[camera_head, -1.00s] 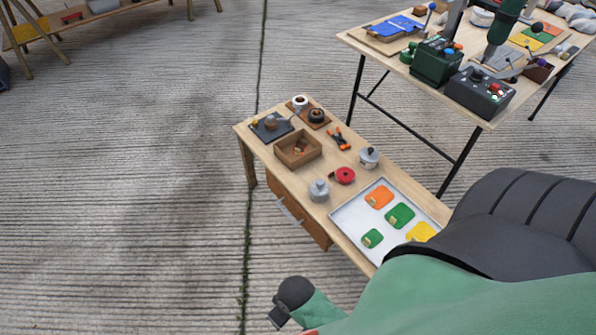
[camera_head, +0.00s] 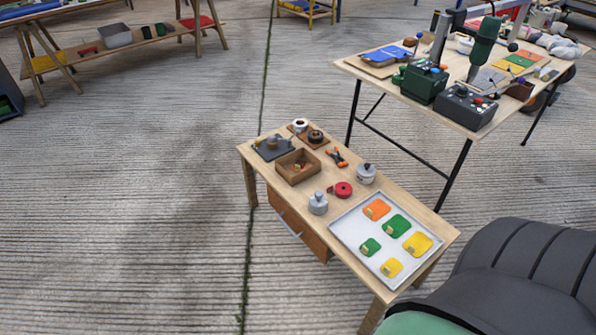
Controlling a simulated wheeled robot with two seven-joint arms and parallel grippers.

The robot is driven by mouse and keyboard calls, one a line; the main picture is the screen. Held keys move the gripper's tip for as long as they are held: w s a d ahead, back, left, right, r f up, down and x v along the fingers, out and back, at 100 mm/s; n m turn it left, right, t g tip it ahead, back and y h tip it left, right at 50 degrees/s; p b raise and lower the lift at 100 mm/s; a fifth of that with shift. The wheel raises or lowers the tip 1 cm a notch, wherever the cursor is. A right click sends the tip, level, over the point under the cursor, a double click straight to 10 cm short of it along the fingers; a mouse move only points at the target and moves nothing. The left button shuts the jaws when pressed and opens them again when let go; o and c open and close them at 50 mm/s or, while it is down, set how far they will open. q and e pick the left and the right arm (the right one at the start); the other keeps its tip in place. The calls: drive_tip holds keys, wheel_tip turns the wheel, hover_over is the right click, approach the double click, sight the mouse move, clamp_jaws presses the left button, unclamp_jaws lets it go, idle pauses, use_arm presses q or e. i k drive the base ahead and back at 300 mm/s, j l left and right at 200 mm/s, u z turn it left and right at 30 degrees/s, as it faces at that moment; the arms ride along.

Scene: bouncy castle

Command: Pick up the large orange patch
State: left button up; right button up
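The orange patch (camera_head: 377,209) lies flat at the far end of a white tray (camera_head: 344,229) on the low wooden table (camera_head: 421,227). A tan tab shows at its lower left corner. A larger green patch (camera_head: 397,226) and a smaller green patch (camera_head: 370,247) lie near it. A larger yellow patch (camera_head: 417,244) and a smaller yellow patch (camera_head: 391,267) lie toward the near end. Neither of my grippers shows in this view. Nothing covers the orange patch.
The table also bears a wooden box (camera_head: 298,167), a red tape roll (camera_head: 342,189), grey jars (camera_head: 318,203), and orange-handled pliers (camera_head: 337,157). A taller workbench (camera_head: 455,116) with machines stands behind at right. The concrete floor (camera_head: 140,220) at left is clear.

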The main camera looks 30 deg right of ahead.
sight(377, 209)
drive_tip(key=z, duration=1.6)
